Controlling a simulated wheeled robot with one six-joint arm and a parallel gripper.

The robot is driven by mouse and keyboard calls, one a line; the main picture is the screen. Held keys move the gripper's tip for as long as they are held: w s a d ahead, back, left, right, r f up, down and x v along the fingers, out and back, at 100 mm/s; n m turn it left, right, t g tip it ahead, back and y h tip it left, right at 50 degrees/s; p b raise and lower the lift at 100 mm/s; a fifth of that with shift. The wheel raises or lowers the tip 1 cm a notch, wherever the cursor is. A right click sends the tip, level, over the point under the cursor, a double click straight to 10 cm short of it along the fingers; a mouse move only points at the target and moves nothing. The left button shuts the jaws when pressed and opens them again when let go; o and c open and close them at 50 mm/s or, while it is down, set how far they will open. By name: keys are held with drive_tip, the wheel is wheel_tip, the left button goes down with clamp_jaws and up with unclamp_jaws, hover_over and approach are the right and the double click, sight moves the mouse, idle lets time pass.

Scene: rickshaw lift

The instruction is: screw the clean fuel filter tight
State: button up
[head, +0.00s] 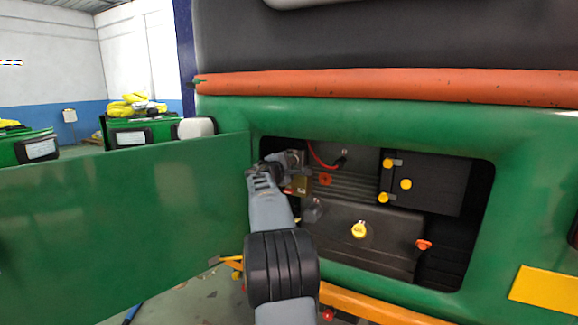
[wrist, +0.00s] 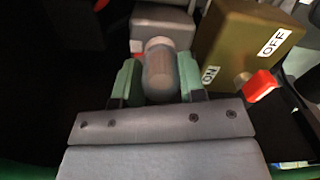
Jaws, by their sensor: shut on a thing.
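In the head view, my gripper (head: 288,168) reaches into the upper left of the engine bay, and my arm hides the filter.
A brass box (wrist: 235,45) marked ON and OFF, with a red-tipped lever (wrist: 262,86), stands close right of my gripper. The open green door (head: 125,220) is left of my arm. The bay (head: 445,235) holds a dark engine with yellow caps (head: 359,230).

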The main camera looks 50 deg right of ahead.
drive_tip(key=shift+r+m+b, duration=0.25)
drive_tip(key=shift+m+b, duration=1.25)
drive_tip(key=shift+b, duration=0.1)
drive_tip(key=o, duration=0.5)
drive_tip(key=shift+r, duration=0.1)
drive_tip(key=shift+c, duration=0.2)
drive_tip(key=o, duration=0.5)
drive_tip(key=shift+f, duration=0.25)
drive_tip(key=shift+c, duration=0.8)
